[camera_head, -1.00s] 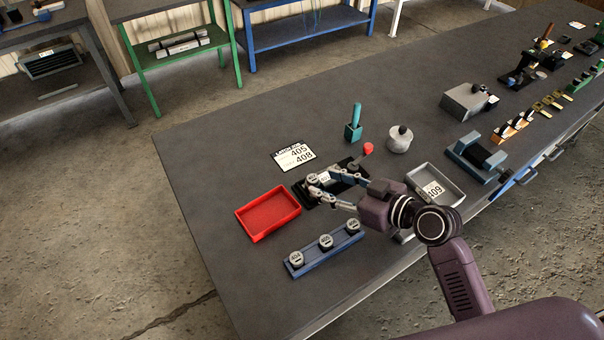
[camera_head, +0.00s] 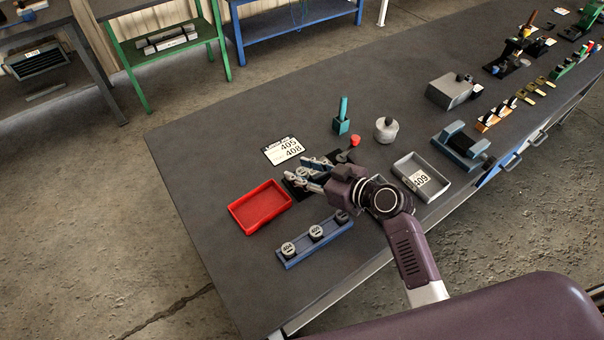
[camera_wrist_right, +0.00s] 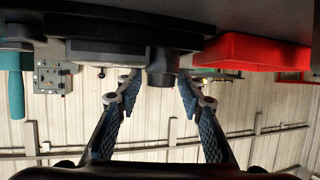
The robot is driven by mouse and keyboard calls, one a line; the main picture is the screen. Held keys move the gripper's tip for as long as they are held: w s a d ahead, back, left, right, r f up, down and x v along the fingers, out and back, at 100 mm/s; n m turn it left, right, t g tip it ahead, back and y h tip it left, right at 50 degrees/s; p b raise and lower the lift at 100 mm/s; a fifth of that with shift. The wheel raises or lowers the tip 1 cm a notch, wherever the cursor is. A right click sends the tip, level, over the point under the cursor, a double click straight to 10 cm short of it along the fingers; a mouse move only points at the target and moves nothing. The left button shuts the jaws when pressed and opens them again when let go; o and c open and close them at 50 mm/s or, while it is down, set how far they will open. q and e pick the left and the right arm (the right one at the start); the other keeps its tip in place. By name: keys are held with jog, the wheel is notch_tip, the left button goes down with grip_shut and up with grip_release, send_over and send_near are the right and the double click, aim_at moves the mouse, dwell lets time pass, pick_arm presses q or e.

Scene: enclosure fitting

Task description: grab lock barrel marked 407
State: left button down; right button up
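My right gripper (camera_head: 307,174) is open over a black fixture (camera_head: 291,190) beside the red tray. A round grey-topped lock barrel (camera_head: 303,172) shows between its fingers; I cannot read its number. In the right wrist view the fingers (camera_wrist_right: 157,88) stand apart on either side of a dark cylinder (camera_wrist_right: 162,66), with a gap at least on the left. More lock barrels sit upright in a blue rack (camera_head: 303,251): one at the left (camera_head: 288,249), one in the middle (camera_head: 316,232) and one at the right (camera_head: 341,217), partly covered by my gripper. Their numbers are too small to read surely. My left gripper is out of view.
A red tray (camera_head: 234,211) stands left of the fixture. A card reading 405 and 408 (camera_head: 283,151) lies behind. A teal tool (camera_head: 342,118), a red knob (camera_head: 355,141), a grey round part (camera_head: 386,130) and a grey tray (camera_head: 438,188) with a 409 tag stand nearby.

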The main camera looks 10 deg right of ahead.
jog(key=shift+s+f, duration=0.1)
grip_shut()
